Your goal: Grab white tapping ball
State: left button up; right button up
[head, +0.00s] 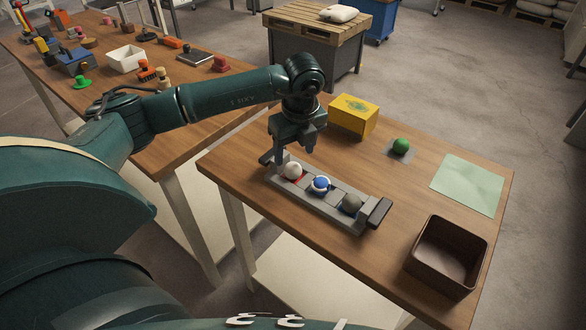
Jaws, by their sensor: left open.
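The white ball (292,170) sits at the left end of a grey tray (333,191) with dark handles, on the near wooden table. A blue and white ball (321,184) sits in the tray's middle and a grey ball (351,204) towards its right end. My left gripper (294,152) points down just above and behind the white ball, its fingers apart. Its fingertips look close to the ball, but I cannot tell whether they touch it. My right gripper is not in view.
A yellow box (354,116) stands behind the tray. A green ball (401,146) sits on a small grey pad, with a pale green sheet (468,184) to its right. A dark brown open box (446,256) stands at the right front. Another table (205,95) at left holds several objects.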

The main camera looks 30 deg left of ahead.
aim_at(293, 165)
pick_arm(q)
jog(key=f, duration=0.3)
jog(key=f+p, duration=0.1)
jog(key=f, duration=0.1)
jog(key=shift+w+a, duration=0.1)
jog(key=shift+a, duration=0.2)
jog(key=shift+c, duration=0.3)
jog(key=c, duration=1)
